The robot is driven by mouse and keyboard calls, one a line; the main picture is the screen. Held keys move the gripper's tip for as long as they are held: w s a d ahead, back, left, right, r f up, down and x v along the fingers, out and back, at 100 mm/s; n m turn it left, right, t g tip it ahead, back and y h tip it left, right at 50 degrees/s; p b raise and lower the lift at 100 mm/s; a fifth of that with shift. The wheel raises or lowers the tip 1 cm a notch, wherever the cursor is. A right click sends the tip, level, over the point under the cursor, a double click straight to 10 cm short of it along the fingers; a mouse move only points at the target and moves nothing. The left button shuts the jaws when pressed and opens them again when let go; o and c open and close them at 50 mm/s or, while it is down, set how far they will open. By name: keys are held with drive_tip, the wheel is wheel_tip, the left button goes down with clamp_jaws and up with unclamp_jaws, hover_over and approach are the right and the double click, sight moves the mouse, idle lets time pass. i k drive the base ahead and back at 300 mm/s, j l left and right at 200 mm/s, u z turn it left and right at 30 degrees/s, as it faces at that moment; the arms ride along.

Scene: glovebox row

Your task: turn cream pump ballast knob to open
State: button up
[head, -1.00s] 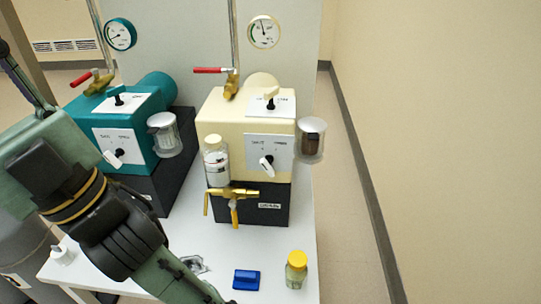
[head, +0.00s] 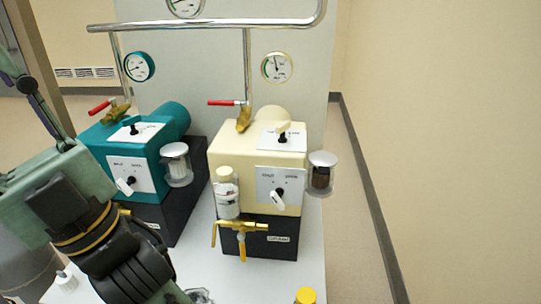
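The cream pump (head: 238,160) stands on a black base on the white bench, at the centre of the head view. Its front has a white label plate (head: 292,178) with a white lever knob (head: 278,200), whose handle hangs downward and slightly left. On top is a second plate with a cream-handled knob (head: 284,129), its handle tilted up and right. The plate lettering is too small to read surely, so I cannot tell which knob is the ballast. My arm comes in at lower left and leaves at the bottom edge; my gripper is out of view and nothing touches either knob.
A teal pump (head: 150,165) with similar knobs stands to the left. A clear jar (head: 227,195), brass valve (head: 242,228) and dark-filled cup (head: 321,176) crowd the cream pump. A yellow-capped bottle (head: 305,296) is at the bottom edge. Open floor lies right of the bench (head: 312,255).

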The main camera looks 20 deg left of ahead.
sight(274, 196)
drive_tip(key=k+u, duration=0.25)
drive_tip(key=u, duration=0.25)
drive_tip(key=k+u, duration=0.25)
drive_tip(key=u, duration=0.25)
